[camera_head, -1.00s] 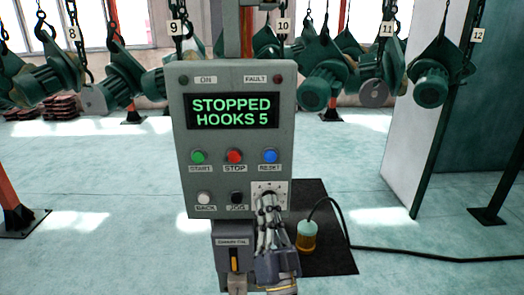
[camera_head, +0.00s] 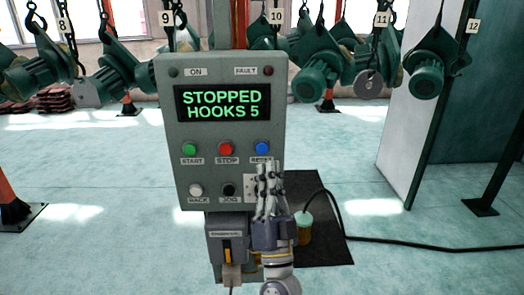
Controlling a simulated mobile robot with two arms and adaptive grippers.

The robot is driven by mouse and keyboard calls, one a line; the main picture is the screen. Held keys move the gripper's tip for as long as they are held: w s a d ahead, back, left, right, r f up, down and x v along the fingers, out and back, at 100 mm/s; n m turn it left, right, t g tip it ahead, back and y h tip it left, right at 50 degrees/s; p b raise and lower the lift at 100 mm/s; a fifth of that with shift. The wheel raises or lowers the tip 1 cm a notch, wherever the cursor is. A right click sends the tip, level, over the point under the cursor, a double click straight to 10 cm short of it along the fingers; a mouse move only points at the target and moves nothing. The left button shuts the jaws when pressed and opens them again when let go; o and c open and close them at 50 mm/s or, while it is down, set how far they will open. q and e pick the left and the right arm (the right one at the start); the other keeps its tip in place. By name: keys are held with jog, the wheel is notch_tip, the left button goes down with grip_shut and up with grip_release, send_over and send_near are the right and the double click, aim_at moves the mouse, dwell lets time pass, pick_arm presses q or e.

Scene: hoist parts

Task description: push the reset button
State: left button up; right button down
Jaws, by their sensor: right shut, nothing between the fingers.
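The blue reset button (camera_head: 261,149) is on the right of the upper button row of the grey control panel (camera_head: 176,130). Its label below is partly covered by my gripper. The display (camera_head: 222,103) reads STOPPED, HOOKS 5. My right gripper (camera_head: 267,168) is shut and empty, fingers pointing up, with its tips just below the blue button in the picture. I cannot tell whether it touches the panel. My left gripper is not in view.
The red stop button (camera_head: 225,149) and green start button (camera_head: 190,150) are left of the blue one. White back (camera_head: 196,190) and black jog (camera_head: 229,190) buttons sit below. Green hoists (camera_head: 321,75) hang behind.

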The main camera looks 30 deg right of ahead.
aim_at(262, 148)
jog(key=shift+w+d+b, duration=0.15)
jog(key=shift+w+d, duration=0.4)
jog(key=shift+w, duration=0.35)
jog(key=shift+w+d+b, duration=0.2)
jog(key=shift+w+d, duration=0.35)
jog(key=shift+w, duration=0.4)
jog(key=shift+w+d+b, duration=0.15)
jog(key=shift+w+d, duration=0.4)
jog(key=shift+w, duration=0.35)
jog(key=shift+w, duration=0.1)
jog(key=shift+w+d, duration=0.25)
jog(key=shift+w+d, duration=0.2)
jog(key=shift+w, duration=0.15)
jog(key=shift+s+a, duration=0.5)
jog(key=shift+s, duration=0.25)
jog(key=shift+p, duration=0.3)
